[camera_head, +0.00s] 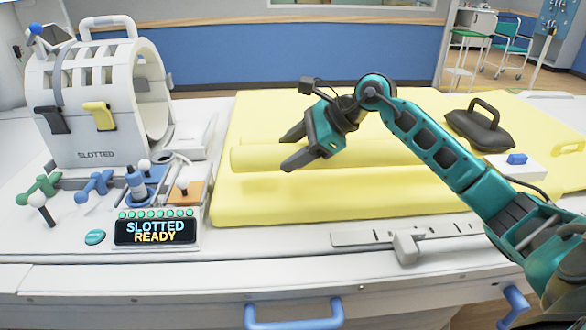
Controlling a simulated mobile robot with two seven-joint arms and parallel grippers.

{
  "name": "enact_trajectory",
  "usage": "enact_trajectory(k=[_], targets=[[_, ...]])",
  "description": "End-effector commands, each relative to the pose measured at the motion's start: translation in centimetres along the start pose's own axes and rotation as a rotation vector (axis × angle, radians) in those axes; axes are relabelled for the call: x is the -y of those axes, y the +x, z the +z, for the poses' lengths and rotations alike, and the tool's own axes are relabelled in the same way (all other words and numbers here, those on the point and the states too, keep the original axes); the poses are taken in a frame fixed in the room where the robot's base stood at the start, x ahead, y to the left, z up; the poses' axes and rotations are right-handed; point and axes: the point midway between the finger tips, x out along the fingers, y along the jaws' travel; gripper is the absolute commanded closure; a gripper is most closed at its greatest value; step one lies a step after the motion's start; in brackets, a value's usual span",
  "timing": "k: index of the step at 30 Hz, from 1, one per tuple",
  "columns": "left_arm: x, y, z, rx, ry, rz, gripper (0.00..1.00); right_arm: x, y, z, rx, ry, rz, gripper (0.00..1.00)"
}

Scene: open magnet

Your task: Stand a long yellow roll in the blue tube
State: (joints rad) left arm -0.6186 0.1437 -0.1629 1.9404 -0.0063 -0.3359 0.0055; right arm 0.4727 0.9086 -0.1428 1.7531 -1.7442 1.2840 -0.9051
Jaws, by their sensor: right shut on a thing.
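A long yellow roll (255,156) lies on its side across the yellow pad (300,202). My right gripper (285,154) is shut on the roll, one finger on the far side and one on the near side. The palm covers part of the roll. A short blue tube (137,185) stands on the white console at the left, beside a white-topped knob. It is small here, and I cannot tell whether its top is open. My left gripper is not in view.
A white slotted ring housing (95,130) stands behind the console's levers. A display (156,232) reads "SLOTTED READY". A dark pad with a handle (480,128) lies at the right. A slider rail (408,245) runs along the front.

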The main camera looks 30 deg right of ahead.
Motion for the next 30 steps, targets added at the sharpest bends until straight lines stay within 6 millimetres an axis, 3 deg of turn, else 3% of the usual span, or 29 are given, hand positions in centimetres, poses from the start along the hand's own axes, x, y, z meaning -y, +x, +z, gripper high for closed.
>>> enact_trajectory(k=[9, 20, 21, 30], targets=[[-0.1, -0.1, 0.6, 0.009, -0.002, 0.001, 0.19, -1.3, 2.7, -2.7, 0.0, 0.004, 0.003, 0.76], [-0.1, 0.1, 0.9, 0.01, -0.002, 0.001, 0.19, -1.4, 3.1, -3.1, -0.001, -0.001, 0.0, 0.76], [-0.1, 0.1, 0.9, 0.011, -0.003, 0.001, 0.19, -1.5, 3.1, -3.1, -0.001, 0.0, 0.0, 0.43], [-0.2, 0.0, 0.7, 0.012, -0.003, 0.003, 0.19, -1.4, 3.0, -3.0, -0.001, 0.0, 0.001, 0.18]])
